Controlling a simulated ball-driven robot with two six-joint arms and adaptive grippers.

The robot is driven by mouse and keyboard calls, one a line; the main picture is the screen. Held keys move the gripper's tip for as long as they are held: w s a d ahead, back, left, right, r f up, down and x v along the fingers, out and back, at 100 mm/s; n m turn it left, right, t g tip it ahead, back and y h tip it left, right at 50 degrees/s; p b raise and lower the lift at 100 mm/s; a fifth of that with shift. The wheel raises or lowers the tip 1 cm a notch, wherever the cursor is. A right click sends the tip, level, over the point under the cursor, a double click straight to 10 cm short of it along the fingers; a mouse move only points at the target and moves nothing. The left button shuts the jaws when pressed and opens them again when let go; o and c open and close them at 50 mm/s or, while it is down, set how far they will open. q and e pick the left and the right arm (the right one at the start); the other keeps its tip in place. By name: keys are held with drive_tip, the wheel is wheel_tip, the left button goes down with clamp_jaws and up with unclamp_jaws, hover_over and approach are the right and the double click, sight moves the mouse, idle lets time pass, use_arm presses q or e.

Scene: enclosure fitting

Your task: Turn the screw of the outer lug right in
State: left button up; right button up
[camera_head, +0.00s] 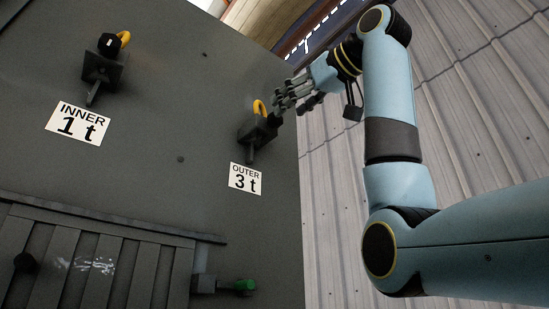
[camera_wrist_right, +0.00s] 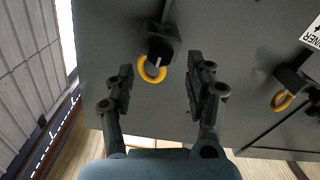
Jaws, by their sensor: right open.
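The outer lug (camera_head: 262,133) is a dark block on the grey enclosure wall, with a yellow ring (camera_head: 260,108) above it. In the right wrist view its round black screw head (camera_wrist_right: 157,52) carries a white line, and the yellow ring (camera_wrist_right: 152,71) shows beside it. My right gripper (camera_head: 282,100) is at the lug's upper right in the head view. It is open and empty in the right wrist view (camera_wrist_right: 160,82), its fingers spread to either side of the ring and screw head. I see no contact. My left gripper is out of view.
The inner lug (camera_head: 103,70) sits on the same wall at upper left. Labels read "OUTER 3 t" (camera_head: 246,179) and "INNER 1 t" (camera_head: 78,122). A slatted panel (camera_head: 95,265) and a green-ended part (camera_head: 240,286) are below. Ribbed cladding (camera_head: 330,190) lies right of the wall edge.

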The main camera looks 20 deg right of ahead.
sight(276, 125)
drive_tip(key=p+x, duration=0.2)
drive_tip(key=x, duration=0.4)
drive_tip(key=shift+w, duration=0.1)
drive_tip(key=shift+c, duration=1.5)
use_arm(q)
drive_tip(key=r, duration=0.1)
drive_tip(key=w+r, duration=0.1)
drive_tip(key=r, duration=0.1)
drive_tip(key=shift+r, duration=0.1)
use_arm(e)
clamp_jaws()
